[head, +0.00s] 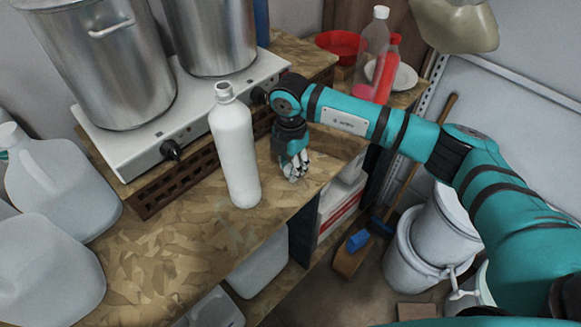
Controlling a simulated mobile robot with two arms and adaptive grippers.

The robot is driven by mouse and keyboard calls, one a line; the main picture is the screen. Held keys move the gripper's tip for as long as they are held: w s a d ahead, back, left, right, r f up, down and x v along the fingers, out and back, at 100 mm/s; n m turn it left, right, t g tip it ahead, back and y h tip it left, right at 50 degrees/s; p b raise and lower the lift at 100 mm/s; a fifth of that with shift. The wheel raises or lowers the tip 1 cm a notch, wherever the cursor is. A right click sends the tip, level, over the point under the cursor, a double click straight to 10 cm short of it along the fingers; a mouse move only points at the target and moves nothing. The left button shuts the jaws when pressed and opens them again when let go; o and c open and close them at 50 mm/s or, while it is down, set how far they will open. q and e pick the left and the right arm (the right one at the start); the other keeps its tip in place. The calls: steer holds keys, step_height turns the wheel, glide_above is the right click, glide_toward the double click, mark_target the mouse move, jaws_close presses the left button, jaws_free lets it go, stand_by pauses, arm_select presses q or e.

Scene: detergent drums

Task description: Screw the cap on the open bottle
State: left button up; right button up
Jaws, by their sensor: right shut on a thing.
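The open bottle (234,150) is white and stands upright on the wooden board worktop (190,250), near its front edge. Its threaded neck is bare, with a dark opening at the top. My right gripper (294,172) points down over the worktop, just right of the bottle and apart from it. It is shut on a small whitish thing, which looks like the cap; the fingers hide most of it. My left gripper is not in view.
Two steel pots (105,65) stand on a white double hotplate (145,145) behind the bottle. Translucent jugs (60,185) are at the left. A clear bottle, a red bottle (388,70), a plate and a red bowl (338,44) are at the back right. White buckets (415,255) stand below.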

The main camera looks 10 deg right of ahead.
steer(key=shift+r, duration=0.3)
step_height(320, 180, up, 2)
steer(key=shift+s+r+b, duration=0.1)
steer(key=shift+b, duration=0.9)
arm_select(q)
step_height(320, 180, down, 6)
steer(key=b, duration=0.4)
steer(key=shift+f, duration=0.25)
arm_select(e)
steer(key=s+a+r, duration=0.1)
steer(key=s+a, duration=0.1)
steer(key=s, duration=0.5)
steer(key=s+a, duration=0.2)
steer(key=s, duration=0.6)
steer(key=shift+s+r, duration=0.2)
steer(key=shift+r, duration=0.15)
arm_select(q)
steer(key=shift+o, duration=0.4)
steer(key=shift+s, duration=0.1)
